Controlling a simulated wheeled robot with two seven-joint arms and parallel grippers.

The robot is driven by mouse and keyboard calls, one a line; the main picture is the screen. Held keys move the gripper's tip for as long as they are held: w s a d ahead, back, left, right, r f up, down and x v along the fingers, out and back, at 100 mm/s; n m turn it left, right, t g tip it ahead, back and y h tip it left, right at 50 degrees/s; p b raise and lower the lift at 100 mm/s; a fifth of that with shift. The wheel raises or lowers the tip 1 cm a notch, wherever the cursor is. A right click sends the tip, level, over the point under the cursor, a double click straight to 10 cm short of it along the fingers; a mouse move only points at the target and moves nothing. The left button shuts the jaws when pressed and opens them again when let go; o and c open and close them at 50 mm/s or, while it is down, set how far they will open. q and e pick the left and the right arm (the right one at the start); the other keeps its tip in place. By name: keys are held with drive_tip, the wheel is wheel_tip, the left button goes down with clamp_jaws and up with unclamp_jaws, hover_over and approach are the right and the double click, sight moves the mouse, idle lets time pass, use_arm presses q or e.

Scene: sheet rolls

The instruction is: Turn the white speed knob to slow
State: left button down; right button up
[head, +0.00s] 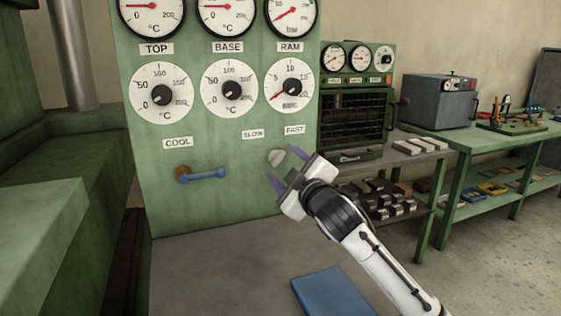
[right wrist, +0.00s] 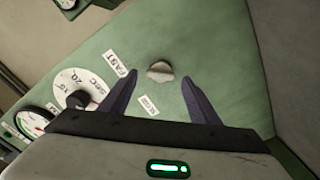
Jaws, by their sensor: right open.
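The white speed knob (head: 276,157) sits on the green panel below the SLOW label (head: 252,134) and the FAST label (head: 294,129). My right gripper (head: 284,167) is in front of the panel by the knob, open and empty. In the right wrist view the knob (right wrist: 160,71) shows ahead of the two dark fingers, about midway between them, and appears clear of both. The FAST label (right wrist: 117,63) is left of the knob there and the SLOW label (right wrist: 149,105) is below it. Which label the knob points to is hard to tell. My left gripper is not in view.
A blue lever (head: 203,175) sticks out at the lower left of the panel. Dials with black knobs (head: 290,94) are above. A blue plate (head: 332,291) lies below my right arm. Green benches (head: 470,141) with tools stand at the right.

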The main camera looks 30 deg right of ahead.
sight(277, 158)
drive_tip(key=shift+x, duration=0.95)
drive_tip(key=shift+w, duration=0.3)
drive_tip(key=c, duration=1.1)
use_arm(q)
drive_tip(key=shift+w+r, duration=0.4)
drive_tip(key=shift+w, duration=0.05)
use_arm(e)
drive_tip(key=shift+o, duration=0.2)
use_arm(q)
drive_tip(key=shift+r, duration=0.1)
